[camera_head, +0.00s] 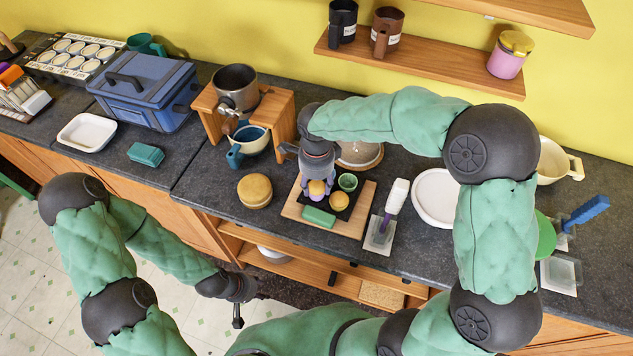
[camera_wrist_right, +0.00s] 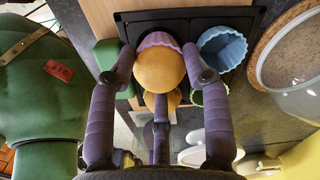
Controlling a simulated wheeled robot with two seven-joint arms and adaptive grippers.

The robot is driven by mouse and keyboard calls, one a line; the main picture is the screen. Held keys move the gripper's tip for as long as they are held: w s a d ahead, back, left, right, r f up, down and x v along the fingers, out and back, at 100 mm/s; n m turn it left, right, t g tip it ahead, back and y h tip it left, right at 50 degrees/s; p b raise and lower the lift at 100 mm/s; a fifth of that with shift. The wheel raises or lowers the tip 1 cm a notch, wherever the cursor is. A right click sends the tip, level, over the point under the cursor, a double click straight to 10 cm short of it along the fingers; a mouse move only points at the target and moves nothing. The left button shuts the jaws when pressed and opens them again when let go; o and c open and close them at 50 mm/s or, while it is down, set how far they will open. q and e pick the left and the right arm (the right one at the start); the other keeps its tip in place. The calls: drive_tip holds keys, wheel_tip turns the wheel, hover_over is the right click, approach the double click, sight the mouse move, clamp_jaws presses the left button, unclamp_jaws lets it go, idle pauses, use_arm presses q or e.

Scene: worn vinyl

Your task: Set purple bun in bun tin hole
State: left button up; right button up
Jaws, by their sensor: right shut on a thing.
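The purple bun, a golden top in a purple case, is held between the fingers of my right gripper (camera_head: 317,183). Its golden top shows in the head view (camera_head: 317,189) and large in the right wrist view (camera_wrist_right: 160,70). The dark bun tin (camera_head: 333,210) lies on a wooden board, directly under or beside the bun; I cannot tell whether the bun touches it. The tin also shows in the right wrist view (camera_wrist_right: 185,17). My left gripper (camera_head: 238,318) hangs in front of the counter, away from the tin; its jaw opening is unclear.
A green case (camera_head: 348,182) and another golden bun (camera_head: 340,201) are at the tin. A blue case (camera_wrist_right: 222,46) shows beside the held bun. A green block (camera_head: 318,217) lies on the board's front.

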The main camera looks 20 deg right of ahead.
drive_tip(key=shift+f+b, duration=0.55)
drive_tip(key=shift+f, duration=0.15)
idle(0.5)
drive_tip(key=o, duration=1.1)
drive_tip(key=shift+r, duration=0.1)
drive_tip(key=shift+r+p, duration=2.2)
drive_tip(key=shift+r, duration=1.25)
wheel_tip(320, 180, up, 12)
drive_tip(key=shift+f, duration=0.1)
